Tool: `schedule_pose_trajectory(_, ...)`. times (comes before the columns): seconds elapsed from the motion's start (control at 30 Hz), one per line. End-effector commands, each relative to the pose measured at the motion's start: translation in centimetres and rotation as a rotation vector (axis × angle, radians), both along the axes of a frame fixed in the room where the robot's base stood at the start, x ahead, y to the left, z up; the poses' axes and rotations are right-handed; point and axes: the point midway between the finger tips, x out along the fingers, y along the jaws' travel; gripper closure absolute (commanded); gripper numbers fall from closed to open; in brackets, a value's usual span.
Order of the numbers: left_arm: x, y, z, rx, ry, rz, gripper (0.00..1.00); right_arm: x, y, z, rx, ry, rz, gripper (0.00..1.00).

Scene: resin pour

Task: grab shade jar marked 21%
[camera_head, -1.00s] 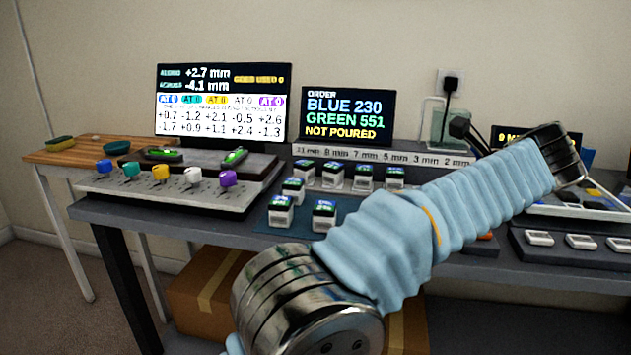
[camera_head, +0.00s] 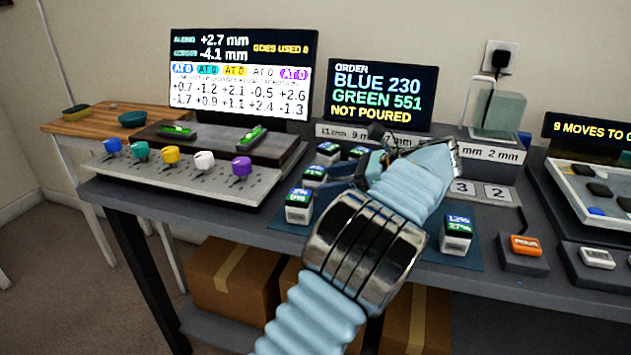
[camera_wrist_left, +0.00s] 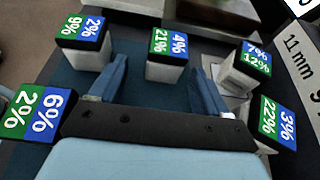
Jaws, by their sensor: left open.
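The shade jar marked 21% (camera_wrist_left: 166,68) has a green and blue lid reading 21% and 4%. It stands upright on the dark blue mat (camera_wrist_left: 128,98), between and just beyond the fingertips of my left gripper (camera_wrist_left: 158,78) in the wrist view. The gripper is open, with one finger on each side and nothing held. In the head view the jar (camera_head: 314,174) is in the left group, and my left gripper (camera_head: 345,178) reaches it from the right, partly hidden by my wrist. My right gripper is not in view.
Close neighbours are the jars marked 9% (camera_wrist_left: 82,42), 12% (camera_wrist_left: 246,68), 22% (camera_wrist_left: 272,122) and 2%/6% (camera_wrist_left: 34,112). Another jar (camera_head: 456,235) stands right of my arm. A row of number plates (camera_head: 335,132) runs behind. The knob panel (camera_head: 190,180) lies left.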

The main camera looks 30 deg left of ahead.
Motion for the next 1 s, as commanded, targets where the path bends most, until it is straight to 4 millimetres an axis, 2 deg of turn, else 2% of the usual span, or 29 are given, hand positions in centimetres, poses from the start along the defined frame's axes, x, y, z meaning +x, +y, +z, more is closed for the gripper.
schedule_pose_trajectory(0.3,-0.5,4.3,-1.0,0.0,0.001,0.001,0.23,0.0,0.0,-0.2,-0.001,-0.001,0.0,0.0)
schedule_pose_trajectory(0.43,-0.6,5.0,-1.3,-0.001,-0.001,-0.001,0.23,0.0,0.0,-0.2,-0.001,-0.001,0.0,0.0)
schedule_pose_trajectory(0.63,-0.6,5.1,-1.3,-0.001,-0.001,-0.001,0.25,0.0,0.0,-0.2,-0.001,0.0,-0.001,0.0)
schedule_pose_trajectory(1.0,-0.6,5.0,-1.3,0.0,0.001,-0.001,0.82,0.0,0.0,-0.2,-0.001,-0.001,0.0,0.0)
